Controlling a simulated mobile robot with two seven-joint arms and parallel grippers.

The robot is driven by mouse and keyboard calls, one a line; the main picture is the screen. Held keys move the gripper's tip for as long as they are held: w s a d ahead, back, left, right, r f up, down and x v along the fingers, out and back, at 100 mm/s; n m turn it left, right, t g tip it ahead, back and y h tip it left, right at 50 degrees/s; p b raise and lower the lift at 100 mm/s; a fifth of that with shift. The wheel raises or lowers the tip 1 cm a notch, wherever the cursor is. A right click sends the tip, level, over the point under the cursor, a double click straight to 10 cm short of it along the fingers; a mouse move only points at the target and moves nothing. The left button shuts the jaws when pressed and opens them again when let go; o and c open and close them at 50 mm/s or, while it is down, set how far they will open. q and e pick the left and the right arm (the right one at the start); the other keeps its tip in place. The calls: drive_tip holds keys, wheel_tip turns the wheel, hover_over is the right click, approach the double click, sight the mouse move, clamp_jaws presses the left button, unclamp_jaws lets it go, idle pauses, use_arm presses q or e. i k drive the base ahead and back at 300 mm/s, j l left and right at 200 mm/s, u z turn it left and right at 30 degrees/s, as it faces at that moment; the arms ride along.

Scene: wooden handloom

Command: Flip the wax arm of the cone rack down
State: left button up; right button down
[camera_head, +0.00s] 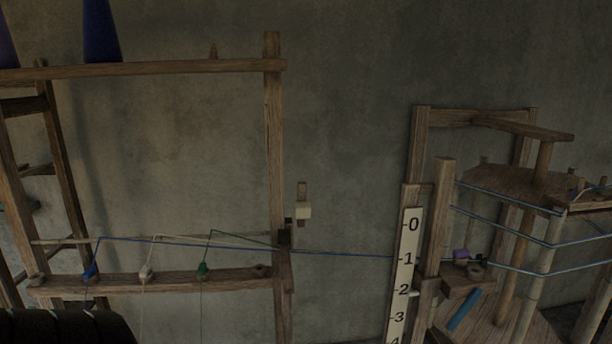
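The wooden cone rack (150,70) fills the left of the head view, with dark blue cones (101,35) on its top bar. A short wooden arm (302,190) with a pale cream block (303,212), which looks like the wax arm, is at the right side of the rack's right post (274,130). The arm piece stands upright, and the block sits at its lower part. A blue thread (340,254) runs past below the block, apart from it. Neither gripper can be made out. A dark ribbed shape at the bottom left may be part of my arm.
A numbered scale (403,275) and a wooden frame with blue threads stand at the right. Bare wall shows between the rack and scale.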

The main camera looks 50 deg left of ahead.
sight(302, 208)
drive_tip(key=i+l+u, duration=0.1)
drive_tip(key=u, duration=1)
drive_tip(key=i+l, duration=0.05)
drive_tip(key=i, duration=0.05)
